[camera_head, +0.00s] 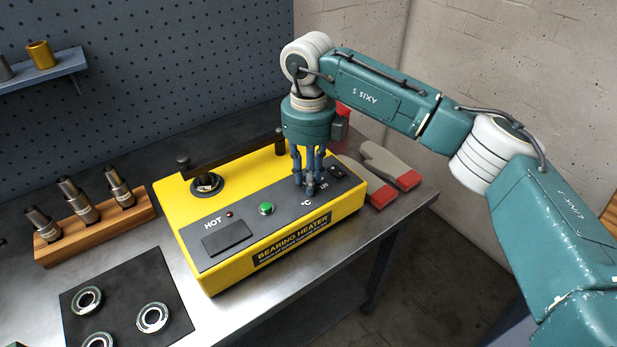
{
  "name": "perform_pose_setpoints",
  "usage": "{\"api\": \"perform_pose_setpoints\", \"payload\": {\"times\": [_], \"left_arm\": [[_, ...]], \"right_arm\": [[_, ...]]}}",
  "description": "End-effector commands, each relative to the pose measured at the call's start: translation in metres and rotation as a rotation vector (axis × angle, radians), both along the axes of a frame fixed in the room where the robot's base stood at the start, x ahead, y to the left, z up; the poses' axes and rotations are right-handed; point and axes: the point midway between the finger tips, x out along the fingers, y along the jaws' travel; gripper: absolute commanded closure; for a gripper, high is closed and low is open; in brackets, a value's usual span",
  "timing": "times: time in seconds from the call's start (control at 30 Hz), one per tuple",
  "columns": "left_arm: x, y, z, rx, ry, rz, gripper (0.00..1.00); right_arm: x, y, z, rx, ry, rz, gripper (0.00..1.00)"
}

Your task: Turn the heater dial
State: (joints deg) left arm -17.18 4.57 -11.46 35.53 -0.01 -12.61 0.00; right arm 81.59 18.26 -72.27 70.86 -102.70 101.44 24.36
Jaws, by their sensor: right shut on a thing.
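The yellow bearing heater (237,272) stands on the metal bench, with a dark control panel on its top front. The panel carries a small red light by the word HOT, a green button (266,208), a blank display (227,238) and a black switch (337,172). My right gripper (310,190) points down onto the panel near the °C mark, between the green button and the switch. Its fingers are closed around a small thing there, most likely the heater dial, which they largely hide. My left gripper is not in view.
A wooden block (100,228) holding several metal tools stands left of the heater. A dark mat (125,290) with bearings lies at the front left. Grey and red gloves (388,165) lie right of the heater. A pegboard wall with a shelf (45,72) rises behind.

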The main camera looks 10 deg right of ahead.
Motion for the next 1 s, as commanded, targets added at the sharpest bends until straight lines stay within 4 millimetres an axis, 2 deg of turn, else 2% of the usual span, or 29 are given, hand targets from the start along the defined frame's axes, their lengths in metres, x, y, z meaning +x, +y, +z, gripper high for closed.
{"api": "perform_pose_setpoints", "payload": {"times": [0.43, 0.47, 0.53, 0.83, 1.0], "left_arm": [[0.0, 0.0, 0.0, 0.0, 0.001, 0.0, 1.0], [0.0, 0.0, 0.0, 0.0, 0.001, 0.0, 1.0], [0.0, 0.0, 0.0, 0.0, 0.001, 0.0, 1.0], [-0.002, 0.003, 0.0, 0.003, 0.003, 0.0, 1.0], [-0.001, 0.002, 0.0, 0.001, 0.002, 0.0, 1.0]], "right_arm": [[0.002, -0.001, 0.002, 0.0, -0.004, -0.01, 1.0], [0.002, -0.001, 0.002, 0.0, -0.004, -0.01, 0.7], [0.001, -0.001, 0.002, 0.0, -0.004, -0.01, 0.57], [0.001, 0.0, 0.002, 0.0, -0.002, -0.008, 0.57], [0.001, 0.0, 0.019, 0.002, -0.005, -0.008, 0.57]]}}
